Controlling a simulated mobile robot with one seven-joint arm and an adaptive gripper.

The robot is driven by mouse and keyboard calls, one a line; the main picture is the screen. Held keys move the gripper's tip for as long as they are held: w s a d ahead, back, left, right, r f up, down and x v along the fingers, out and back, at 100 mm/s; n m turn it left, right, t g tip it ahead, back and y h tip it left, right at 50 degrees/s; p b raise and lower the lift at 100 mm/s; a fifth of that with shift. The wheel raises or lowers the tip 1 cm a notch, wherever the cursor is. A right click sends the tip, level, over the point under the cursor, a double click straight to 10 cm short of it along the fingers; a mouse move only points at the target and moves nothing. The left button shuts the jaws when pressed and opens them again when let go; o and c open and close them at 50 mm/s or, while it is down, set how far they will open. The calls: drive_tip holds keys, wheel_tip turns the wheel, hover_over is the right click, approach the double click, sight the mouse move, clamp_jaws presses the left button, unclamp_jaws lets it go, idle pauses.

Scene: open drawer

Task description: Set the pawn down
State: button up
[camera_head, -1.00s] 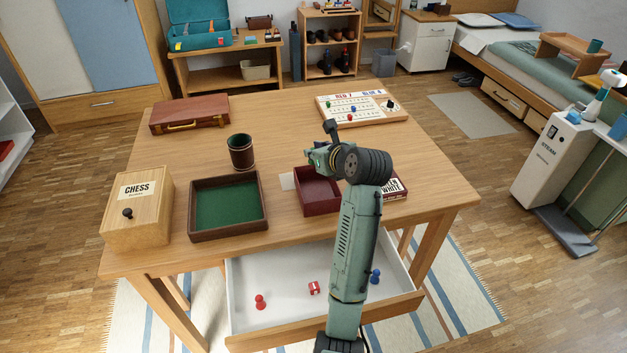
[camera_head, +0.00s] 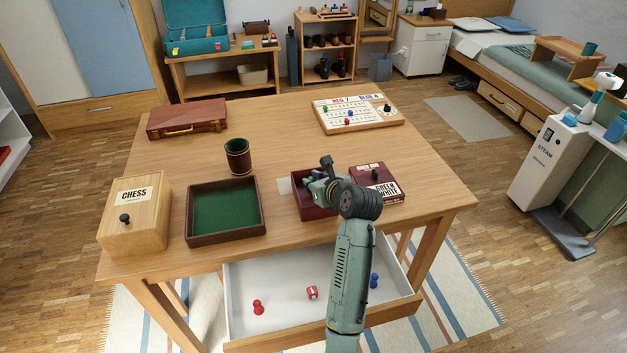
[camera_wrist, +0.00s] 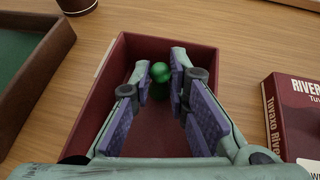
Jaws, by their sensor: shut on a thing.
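A green pawn (camera_wrist: 160,74) shows in the wrist view between the fingertips of my gripper (camera_wrist: 162,80). The fingers are shut on it, and its round head faces up toward the camera. The pawn is over the inside of an open dark red box (camera_wrist: 98,91). I cannot tell whether its base touches the box floor. In the head view my gripper (camera_head: 319,187) is low over the same red box (camera_head: 303,208), and my arm hides part of the box. The pawn is hidden there.
A green-lined tray (camera_head: 225,240), a cup (camera_head: 238,157) and a chess box (camera_head: 135,214) stand left. The open drawer (camera_head: 265,275) below holds red and blue pawns and a red die.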

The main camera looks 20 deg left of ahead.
drive_tip(key=o, duration=0.5)
drive_tip(key=shift+c, duration=0.2)
drive_tip(key=shift+d+r, duration=0.15)
drive_tip(key=shift+r, duration=0.15)
drive_tip(key=b+v, duration=0.2)
drive_tip(key=v, duration=0.9)
drive_tip(key=shift+s+d, duration=0.2)
drive_tip(key=shift+s, duration=0.15)
drive_tip(key=shift+r, duration=0.1)
